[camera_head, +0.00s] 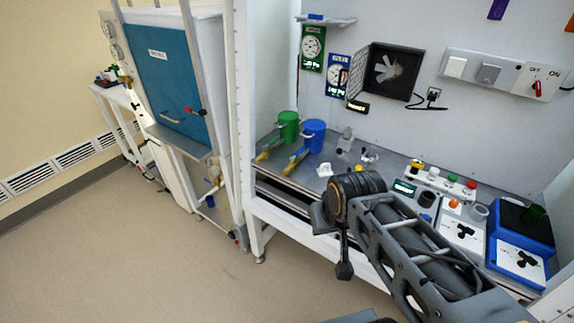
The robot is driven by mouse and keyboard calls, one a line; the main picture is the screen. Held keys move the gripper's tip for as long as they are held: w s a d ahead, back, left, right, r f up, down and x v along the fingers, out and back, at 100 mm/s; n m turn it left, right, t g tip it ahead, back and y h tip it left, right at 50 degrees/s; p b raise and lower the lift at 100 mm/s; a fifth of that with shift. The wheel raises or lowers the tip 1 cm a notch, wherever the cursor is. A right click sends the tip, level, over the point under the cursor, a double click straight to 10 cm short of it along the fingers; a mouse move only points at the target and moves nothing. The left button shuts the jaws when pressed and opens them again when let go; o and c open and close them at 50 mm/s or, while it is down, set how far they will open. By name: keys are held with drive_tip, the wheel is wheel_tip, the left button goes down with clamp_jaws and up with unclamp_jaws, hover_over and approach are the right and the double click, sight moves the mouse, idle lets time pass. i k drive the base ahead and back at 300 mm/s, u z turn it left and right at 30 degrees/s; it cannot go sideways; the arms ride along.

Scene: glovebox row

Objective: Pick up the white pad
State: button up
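A small white piece (325,170), which looks like the white pad, lies on the grey bench top (300,173) near its front edge. It is too small to make out its exact shape. My arm reaches in from the lower right in front of the bench. My gripper (344,268) hangs at its end, low and in front of the bench edge, apart from the white piece. It is dark and seen from behind, so its fingers are not clear. Nothing is visibly held.
Green (288,126) and blue (313,136) cylinders stand behind the white piece. A clear flask (345,139) is to its right. Control boxes, including a blue-based device (521,241), fill the right of the bench. A white upright (239,120) bounds the left. The floor at left is free.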

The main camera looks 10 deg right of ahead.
sight(324, 170)
drive_tip(key=u, duration=0.25)
drive_tip(key=i, duration=1.15)
drive_tip(key=z, duration=0.35)
